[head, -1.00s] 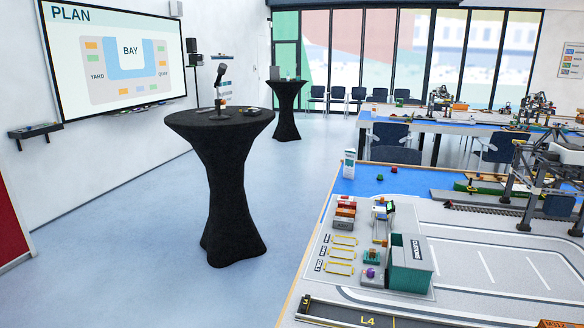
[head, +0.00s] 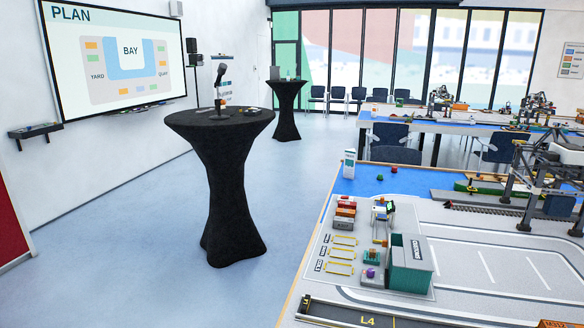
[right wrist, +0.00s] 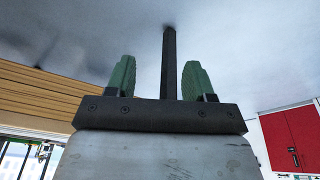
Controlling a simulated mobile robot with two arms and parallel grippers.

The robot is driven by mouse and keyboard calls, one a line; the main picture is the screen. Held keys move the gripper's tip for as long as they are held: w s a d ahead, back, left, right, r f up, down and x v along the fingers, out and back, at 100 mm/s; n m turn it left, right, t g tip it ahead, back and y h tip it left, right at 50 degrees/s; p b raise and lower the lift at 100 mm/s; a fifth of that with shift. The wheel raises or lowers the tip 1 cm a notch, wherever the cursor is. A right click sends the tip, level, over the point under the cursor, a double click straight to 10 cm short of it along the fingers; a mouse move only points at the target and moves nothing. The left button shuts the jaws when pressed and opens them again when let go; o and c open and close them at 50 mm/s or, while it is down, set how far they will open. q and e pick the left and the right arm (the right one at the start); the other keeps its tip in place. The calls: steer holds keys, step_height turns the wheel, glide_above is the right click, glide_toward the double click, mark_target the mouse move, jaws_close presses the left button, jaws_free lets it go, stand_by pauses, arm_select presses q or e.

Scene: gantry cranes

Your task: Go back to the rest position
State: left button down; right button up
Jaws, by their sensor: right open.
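My right gripper (right wrist: 158,80) shows in the right wrist view. Its two green fingers stand wide apart with nothing between them. A dark bar rises behind the gap. A pale, plain surface fills most of that view beyond the fingers. Neither of my grippers shows in the head view, and the left gripper is in no frame.
A model port table (head: 470,262) fills the right of the head view, with a green container shed (head: 410,263) and small stacked containers (head: 344,212). A black-draped standing table (head: 228,185) is at centre. Open floor lies left of it. The right wrist view shows a red cabinet (right wrist: 290,137).

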steer(key=s+f+g, duration=0.1)
steer(key=s+f, duration=0.2)
steer(key=f, duration=0.5)
steer(key=s+f, duration=0.3)
steer(key=f, duration=0.6)
steer(key=s+d+f, duration=0.3)
steer(key=s+f, duration=0.6)
steer(key=s, duration=0.3)
steer(key=shift+s+f+g, duration=0.15)
steer(key=shift+s+g, duration=0.25)
